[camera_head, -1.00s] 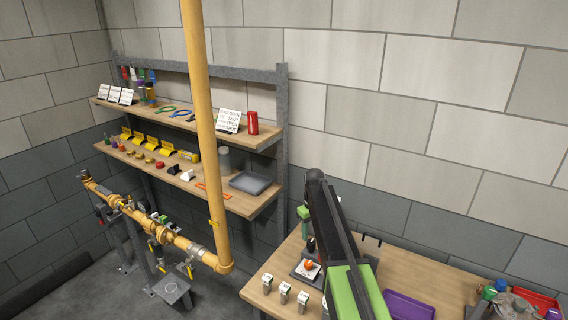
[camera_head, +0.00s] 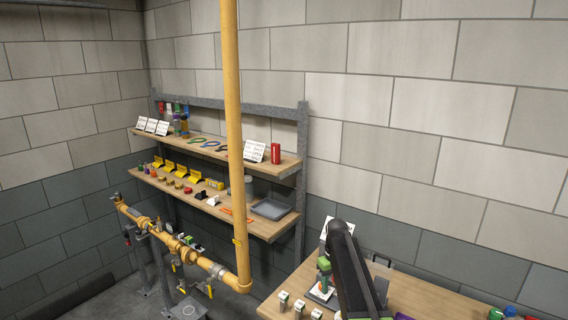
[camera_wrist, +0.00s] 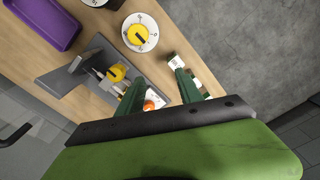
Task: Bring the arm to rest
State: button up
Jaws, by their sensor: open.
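My arm (camera_head: 352,270) shows in the head view as a dark link rising from the bottom edge over the wooden table and bending at its top. My gripper (camera_wrist: 157,74) shows in the wrist view as two dark green fingers set apart. It is open, and no object is clearly held between the fingers. A small device with an orange knob (camera_wrist: 153,104) lies beyond the fingers, at the table. In the head view my arm hides part of the table and of the device on it.
The wooden table (camera_head: 425,298) carries several small white blocks (camera_head: 283,301) at its left edge. The wrist view shows a purple tray (camera_wrist: 45,22) and a yellow-centred dial (camera_wrist: 139,33). A yellow vertical pipe (camera_head: 232,130) stands before the shelves (camera_head: 285,225). The wall right of the arm is clear.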

jog(key=s+m, duration=0.5)
jog(key=s, duration=1.8)
notch_tip(320, 180, down, 13)
jog(key=s+b, duration=0.1)
jog(key=b, duration=1.2)
jog(key=shift+s+a, duration=0.15)
jog(key=shift+s, duration=0.2)
jog(key=shift+r, duration=0.1)
